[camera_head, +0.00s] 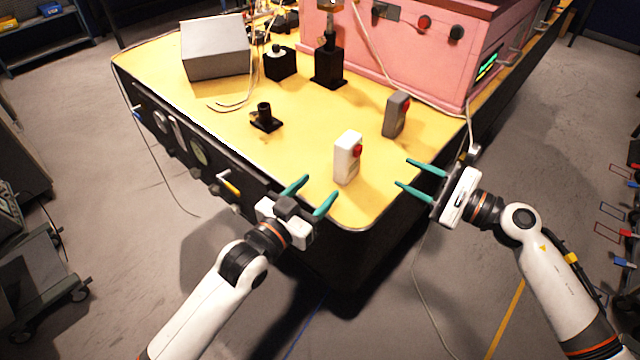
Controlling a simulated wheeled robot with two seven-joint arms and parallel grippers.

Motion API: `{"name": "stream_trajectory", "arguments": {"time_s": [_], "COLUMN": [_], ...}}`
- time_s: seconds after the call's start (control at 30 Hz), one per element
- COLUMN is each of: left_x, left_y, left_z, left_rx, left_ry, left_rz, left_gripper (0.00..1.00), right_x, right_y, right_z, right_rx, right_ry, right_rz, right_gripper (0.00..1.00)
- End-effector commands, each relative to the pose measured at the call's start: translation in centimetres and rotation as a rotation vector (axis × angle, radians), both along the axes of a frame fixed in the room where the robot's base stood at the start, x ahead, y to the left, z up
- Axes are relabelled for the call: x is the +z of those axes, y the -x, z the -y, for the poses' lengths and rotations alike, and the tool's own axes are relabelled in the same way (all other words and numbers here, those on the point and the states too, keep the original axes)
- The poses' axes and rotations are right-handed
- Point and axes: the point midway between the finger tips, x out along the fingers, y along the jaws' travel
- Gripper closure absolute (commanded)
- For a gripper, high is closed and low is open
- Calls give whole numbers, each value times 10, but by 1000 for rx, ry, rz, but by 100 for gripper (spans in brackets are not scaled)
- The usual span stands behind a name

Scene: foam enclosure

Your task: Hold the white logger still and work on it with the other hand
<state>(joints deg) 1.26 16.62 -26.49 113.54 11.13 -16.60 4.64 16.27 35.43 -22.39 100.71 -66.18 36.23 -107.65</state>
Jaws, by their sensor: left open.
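The white logger (346,158) stands upright on the yellow tabletop near its front corner, with a red round part on its right side. My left gripper (310,190) is open and empty at the table's front edge, its teal fingers pointing toward the table, in front and to the left of the logger. It does not touch the logger. My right gripper (409,173) is also open and empty, right of the logger at the table's right edge, its teal fingers pointing left. A clear gap separates it from the logger.
A grey device (396,114) with a red part stands behind and right of the logger. A black mount (265,118), a black post (328,66), a grey box (214,47) and a pink cabinet (400,50) stand further back. The yellow tabletop (290,165) left of the logger is bare.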

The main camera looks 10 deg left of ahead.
Motion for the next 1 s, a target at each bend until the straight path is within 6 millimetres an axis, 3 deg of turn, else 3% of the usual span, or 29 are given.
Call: {"name": "stream_trajectory", "arguments": {"time_s": [0.17, 0.6, 1.0], "left_x": [1, 0, 0], "left_y": [-16, -84, -102], "left_z": [9, 50, 60], "left_rx": [2, 0, 0], "left_ry": [7, 4, 2], "left_rz": [2, 1, 0], "left_gripper": [42, 42, 42], "right_x": [0, 0, 0], "right_y": [0, 0, 0], "right_z": [0, 0, 0], "right_rx": [0, 0, 0], "right_ry": [0, 0, 0], "right_rz": [0, 0, 0], "right_gripper": [64, 64, 64]}}
